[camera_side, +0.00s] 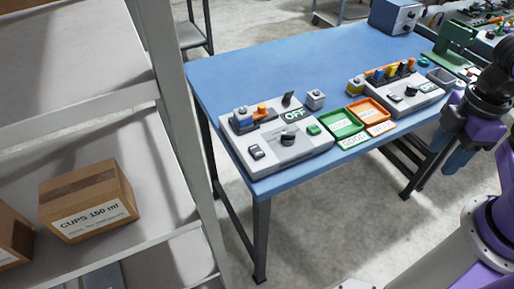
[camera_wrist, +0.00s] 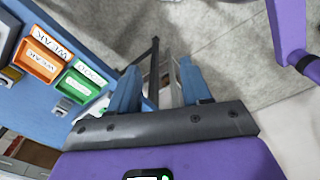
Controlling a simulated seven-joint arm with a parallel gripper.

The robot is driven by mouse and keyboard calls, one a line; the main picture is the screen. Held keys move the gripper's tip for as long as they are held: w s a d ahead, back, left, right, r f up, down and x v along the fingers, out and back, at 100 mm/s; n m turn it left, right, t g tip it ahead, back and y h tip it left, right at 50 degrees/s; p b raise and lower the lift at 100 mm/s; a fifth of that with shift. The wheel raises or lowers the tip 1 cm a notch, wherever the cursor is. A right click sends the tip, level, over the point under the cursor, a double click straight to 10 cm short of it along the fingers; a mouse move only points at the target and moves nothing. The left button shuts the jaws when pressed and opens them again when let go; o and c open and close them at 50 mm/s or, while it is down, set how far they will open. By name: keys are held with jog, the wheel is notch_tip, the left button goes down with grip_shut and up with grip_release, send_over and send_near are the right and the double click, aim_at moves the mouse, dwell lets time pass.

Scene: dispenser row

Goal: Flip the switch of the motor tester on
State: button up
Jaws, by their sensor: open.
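A light grey tester box (camera_side: 270,158) with a display (camera_side: 294,115) reading OFF sits at the near left end of the blue table; it looks like the motor tester. It carries a small dark rocker switch (camera_side: 256,152) at its front left, a dark round knob (camera_side: 288,138), and a blue and orange part (camera_side: 250,116) at the back. The rocker's exact position is too small to tell. My gripper (camera_side: 456,163) is off the table's right side, far from the tester. In the wrist view my gripper (camera_wrist: 160,82) has its two blue fingers apart with nothing between them.
A second grey box (camera_side: 400,97) with coloured parts stands further right. Between the boxes lie a green tray (camera_side: 345,135) marked GOOD and an orange tray (camera_side: 378,122). A blue box (camera_side: 396,17) stands at the back. The table's (camera_side: 270,65) rear left is clear. A shelf post (camera_side: 185,120) stands left.

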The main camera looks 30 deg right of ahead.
jog(key=shift+a, duration=0.1)
jog(key=c, duration=0.5)
jog(key=shift+w+a+r, duration=0.1)
jog(key=shift+w+a, duration=0.1)
jog(key=shift+w, duration=0.1)
grip_shut()
jog(key=w+a+r+n+g, duration=0.1)
jog(key=w+a+n, duration=0.4)
jog(key=w+a, duration=1.9)
jog(key=shift+w+a+r+g, duration=0.4)
jog(key=shift+w+r, duration=0.4)
jog(key=shift+w, duration=1.15)
